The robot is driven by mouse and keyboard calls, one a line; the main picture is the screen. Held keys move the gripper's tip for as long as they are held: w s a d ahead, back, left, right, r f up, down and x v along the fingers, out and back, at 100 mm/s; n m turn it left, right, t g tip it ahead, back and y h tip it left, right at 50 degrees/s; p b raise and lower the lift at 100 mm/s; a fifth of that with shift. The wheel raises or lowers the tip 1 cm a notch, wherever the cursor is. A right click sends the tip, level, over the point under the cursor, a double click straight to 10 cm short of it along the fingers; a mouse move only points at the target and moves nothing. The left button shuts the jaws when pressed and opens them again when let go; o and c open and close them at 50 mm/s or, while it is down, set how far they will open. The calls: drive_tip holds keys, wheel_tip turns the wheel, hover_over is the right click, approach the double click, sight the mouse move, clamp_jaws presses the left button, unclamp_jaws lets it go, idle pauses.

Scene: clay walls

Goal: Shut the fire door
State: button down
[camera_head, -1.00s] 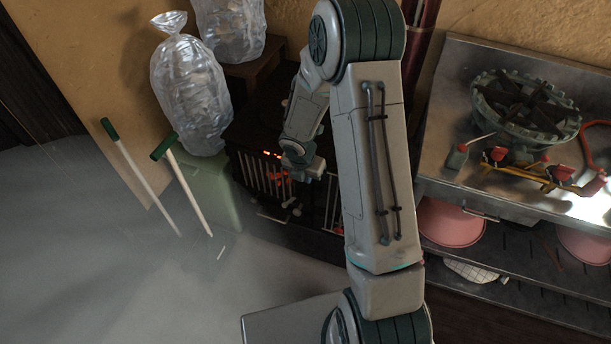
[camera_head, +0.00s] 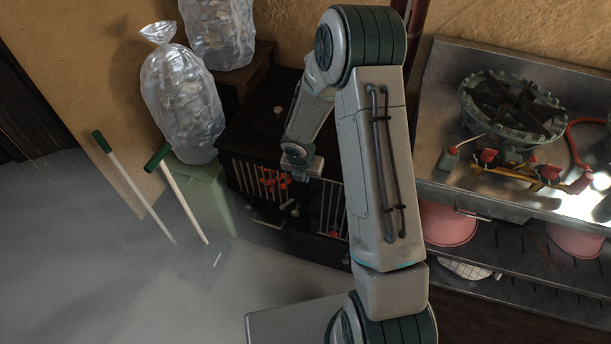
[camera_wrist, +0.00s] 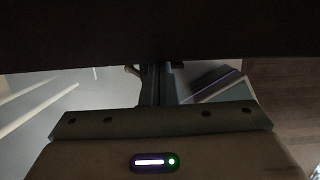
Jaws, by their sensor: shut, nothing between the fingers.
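The black stove (camera_head: 268,115) stands against the wall, left of my arm. Its fire door (camera_head: 250,178), a barred panel with red showing between the bars, looks flush or nearly flush with the stove front; I cannot tell whether a small gap is left. My gripper (camera_wrist: 156,78) is shut and empty, pointing at the dark stove front, which fills the top of the wrist view. Whether the fingers touch the door is unclear.
A pale green bin (camera_head: 208,190) and two green-handled sticks stand left of the stove. A steel counter (camera_head: 440,150) with a burner (camera_head: 512,110) is on the right. The grey floor at left is open.

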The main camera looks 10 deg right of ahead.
drive_tip(key=s+a+r+p, duration=0.2)
drive_tip(key=s+r, duration=0.3)
drive_tip(key=r, duration=0.4)
drive_tip(key=shift+s+a+r+p, duration=0.2)
drive_tip(key=shift+a+r+p, duration=0.15)
drive_tip(key=shift+a, duration=0.3)
drive_tip(key=s+d+r+m+h+p, duration=0.1)
drive_tip(key=s+d+r+m, duration=0.2)
drive_tip(key=r+m, duration=0.4)
drive_tip(key=s+d+r+m, duration=0.2)
drive_tip(key=s+r+m, duration=0.2)
drive_tip(key=r+m, duration=0.2)
drive_tip(key=s+r+m+y, duration=0.1)
drive_tip(key=s+r+m, duration=0.3)
drive_tip(key=s+m, duration=0.2)
drive_tip(key=s+r+m+y+p, duration=0.1)
drive_tip(key=s+r+m, duration=0.4)
drive_tip(key=m, duration=0.6)
drive_tip(key=shift+s+a+r, duration=0.2)
drive_tip(key=shift+s+r, duration=0.05)
drive_tip(key=shift+s, duration=0.7)
